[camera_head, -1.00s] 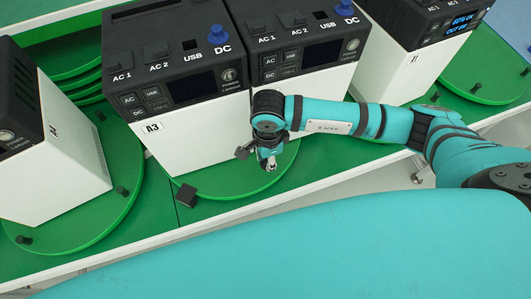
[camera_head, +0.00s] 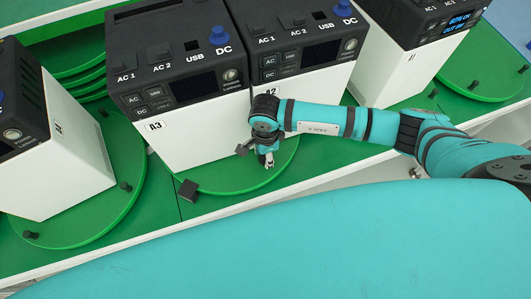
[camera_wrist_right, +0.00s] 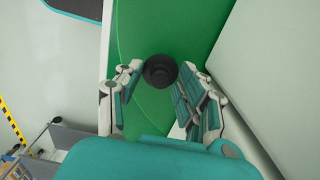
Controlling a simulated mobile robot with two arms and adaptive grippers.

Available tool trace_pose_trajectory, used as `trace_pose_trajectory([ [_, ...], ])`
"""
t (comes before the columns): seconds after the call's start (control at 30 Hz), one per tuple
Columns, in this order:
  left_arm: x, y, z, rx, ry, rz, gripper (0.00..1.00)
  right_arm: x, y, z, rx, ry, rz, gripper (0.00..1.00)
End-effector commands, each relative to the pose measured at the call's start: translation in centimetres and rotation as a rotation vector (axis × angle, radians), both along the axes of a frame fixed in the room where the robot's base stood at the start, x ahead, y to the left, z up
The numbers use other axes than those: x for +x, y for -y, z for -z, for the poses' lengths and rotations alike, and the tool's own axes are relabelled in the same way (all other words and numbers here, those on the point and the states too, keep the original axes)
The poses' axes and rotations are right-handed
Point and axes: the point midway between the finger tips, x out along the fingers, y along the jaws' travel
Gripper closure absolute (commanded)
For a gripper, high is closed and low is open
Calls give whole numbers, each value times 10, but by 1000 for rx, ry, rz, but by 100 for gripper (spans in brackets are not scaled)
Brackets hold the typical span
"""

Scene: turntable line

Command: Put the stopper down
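The stopper looks like a short black cylinder (camera_wrist_right: 160,70) with a round end in the right wrist view, over the green turntable. My right gripper (camera_wrist_right: 161,72) has its two fingers on either side of it, and the tips appear to touch its sides. In the head view my right gripper (camera_head: 267,161) points down at the front of the green turntable (camera_head: 230,182), before the power unit marked A2 (camera_head: 312,82). The stopper cannot be made out there behind the fingers. My left gripper is in neither view.
The unit marked A3 (camera_head: 190,135) stands close to the left of my gripper. A black block (camera_head: 187,190) sits at the turntable's front edge. Another unit (camera_head: 60,155) stands on the left turntable, which has black pegs (camera_head: 125,187). A pale rail runs along the front.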

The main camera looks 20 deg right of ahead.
Motion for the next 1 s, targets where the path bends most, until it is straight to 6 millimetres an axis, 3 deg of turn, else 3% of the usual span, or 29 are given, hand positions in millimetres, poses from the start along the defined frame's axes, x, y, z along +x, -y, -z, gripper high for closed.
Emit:
trace_pose_trajectory([
  [0.37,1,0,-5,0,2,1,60,0,0,-5,0,0,1,54],
  [0.43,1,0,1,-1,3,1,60,1,0,-9,2,3,1,54],
  [0.8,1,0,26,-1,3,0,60,2,0,-84,1,6,0,54],
  [1.0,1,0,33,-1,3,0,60,1,0,-113,1,3,0,54],
])
